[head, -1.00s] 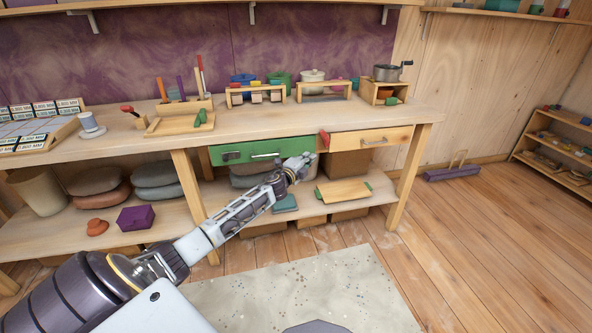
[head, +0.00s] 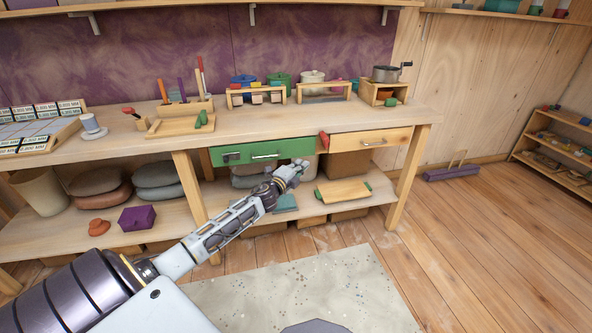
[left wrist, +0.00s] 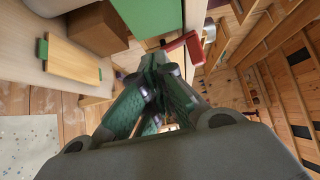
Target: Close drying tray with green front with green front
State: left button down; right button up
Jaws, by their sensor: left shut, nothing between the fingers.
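The tray with the green front (head: 284,148) sits under the bench top in the head view, with a pale bar handle and a small dark fitting at its left. Its front looks close to the bench edge; I cannot tell whether a small gap is left. My left gripper (head: 303,166) is at the lower right end of the green front, shut and empty; whether it touches is unclear. In the left wrist view the shut fingers (left wrist: 153,92) fill the middle and hide much of what lies beyond. My right gripper is not in view.
A plain wood-front drawer (head: 372,141) with a red block (head: 324,139) at its left end is to the right. Below, the lower shelf holds a wooden board with green ends (head: 342,191), grey cushions and a purple box (head: 137,217). The floor in front is open.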

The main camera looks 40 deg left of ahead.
pick_arm(q)
jog(key=s, duration=0.3)
jog(key=shift+s+d+p, duration=0.15)
jog(key=shift+s+p, duration=0.05)
jog(key=shift+p, duration=0.1)
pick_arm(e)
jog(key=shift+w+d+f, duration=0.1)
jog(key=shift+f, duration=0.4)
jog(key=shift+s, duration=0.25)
